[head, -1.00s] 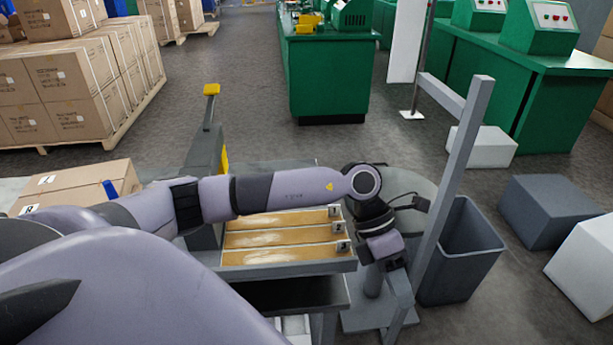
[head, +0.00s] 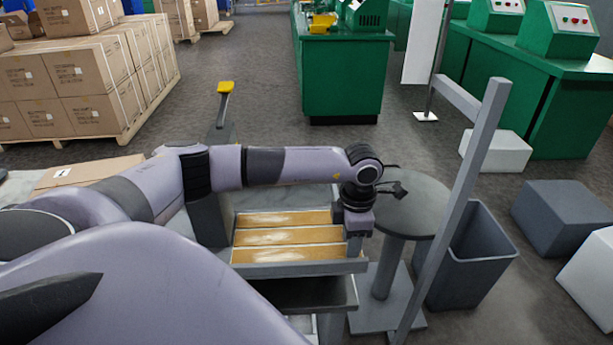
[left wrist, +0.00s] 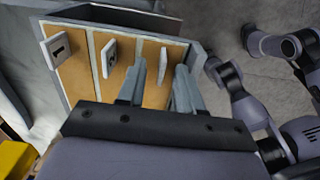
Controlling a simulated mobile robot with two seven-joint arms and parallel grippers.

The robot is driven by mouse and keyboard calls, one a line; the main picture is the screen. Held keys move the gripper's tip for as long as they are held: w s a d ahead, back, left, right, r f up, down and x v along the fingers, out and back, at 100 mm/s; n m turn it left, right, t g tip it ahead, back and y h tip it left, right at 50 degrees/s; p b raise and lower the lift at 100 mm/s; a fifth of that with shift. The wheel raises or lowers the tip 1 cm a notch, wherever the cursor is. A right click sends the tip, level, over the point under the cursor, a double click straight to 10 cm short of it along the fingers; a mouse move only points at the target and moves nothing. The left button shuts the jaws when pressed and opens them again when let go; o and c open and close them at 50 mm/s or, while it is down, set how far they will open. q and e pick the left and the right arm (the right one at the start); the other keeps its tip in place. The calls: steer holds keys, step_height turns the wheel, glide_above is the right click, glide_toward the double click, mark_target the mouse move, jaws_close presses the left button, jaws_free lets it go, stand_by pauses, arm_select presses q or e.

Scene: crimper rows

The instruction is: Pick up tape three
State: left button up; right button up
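Three tan tape strips lie side by side in a grey tray (head: 300,270). Tape three (head: 285,255) is the strip nearest me in the head view. In the left wrist view, tags 1 (left wrist: 58,50) and 2 (left wrist: 108,58) stand left of my fingers. The tag of tape three (left wrist: 163,66), seen nearly edge-on, shows between the fingers. My left gripper (left wrist: 161,66) is open, its fingers apart on either side of that tag. In the head view, my left wrist hides the tags at the tray's right end. My right gripper cannot be made out.
A round grey table (head: 415,210) stands right of the tray, with a grey bin (head: 475,255) beyond it. A slanted grey post (head: 455,200) rises between them. A yellow-topped lever (head: 225,90) stands behind the tray. Open floor lies further back.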

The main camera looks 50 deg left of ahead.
arm_select(q)
steer(key=shift+f, duration=0.15)
steer(key=shift+c, duration=0.3)
jaws_close()
